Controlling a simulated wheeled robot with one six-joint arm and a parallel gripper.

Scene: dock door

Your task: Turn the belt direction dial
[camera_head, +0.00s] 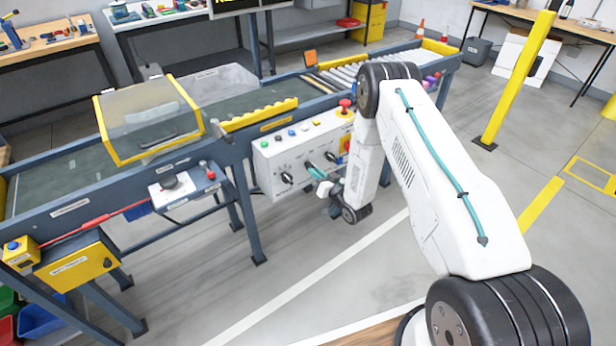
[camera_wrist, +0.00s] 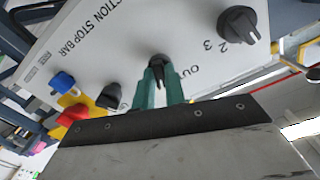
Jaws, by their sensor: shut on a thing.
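The white control panel (camera_head: 274,158) hangs on the front of the conveyor frame. In the wrist view its face (camera_wrist: 125,45) carries several black knobs and part of the word OUT beside the middle dial (camera_wrist: 157,61). My gripper (camera_head: 318,174) reaches the panel's front face from the right. In the wrist view its two teal fingers (camera_wrist: 159,83) are shut on the sides of that black dial. The fingers and my arm hide part of the dial and its label, so its full setting cannot be read.
A second black knob (camera_wrist: 238,25) marked 2 and 3 sits beside the held dial. A blue knob (camera_wrist: 64,83) and a red-and-yellow control (camera_wrist: 73,114) are at the panel's other end. A red mushroom button (camera_head: 345,103) stands on top of the panel. Floor in front is clear.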

